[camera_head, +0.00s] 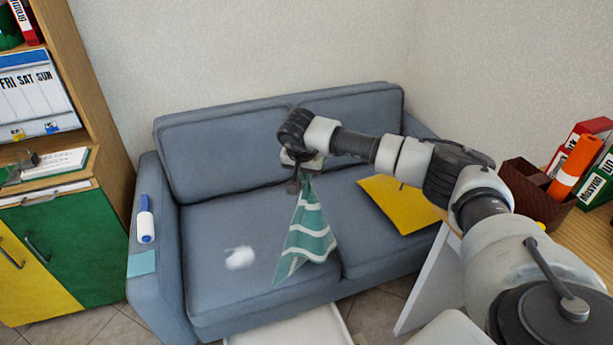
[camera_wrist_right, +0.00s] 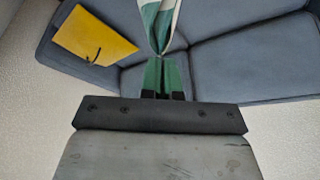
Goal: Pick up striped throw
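The striped throw (camera_head: 306,238) is green with pale wavy stripes. It hangs in folds from my right gripper (camera_head: 297,186), above the seat of the blue-grey sofa (camera_head: 225,205). In the right wrist view the throw (camera_wrist_right: 158,25) is pinched to a narrow point at the fingers of my right gripper (camera_wrist_right: 161,92), which are shut on it. The fingertips are partly covered by the cloth. My left gripper is in neither view.
A yellow folder (camera_head: 398,204) lies on the right of the sofa seat, and a white fluffy clump (camera_head: 240,258) on the left. A blue-and-white bottle or roller (camera_head: 145,220) and a light blue cloth (camera_head: 141,263) are on the left armrest. A wooden shelf unit (camera_head: 95,60) stands at left.

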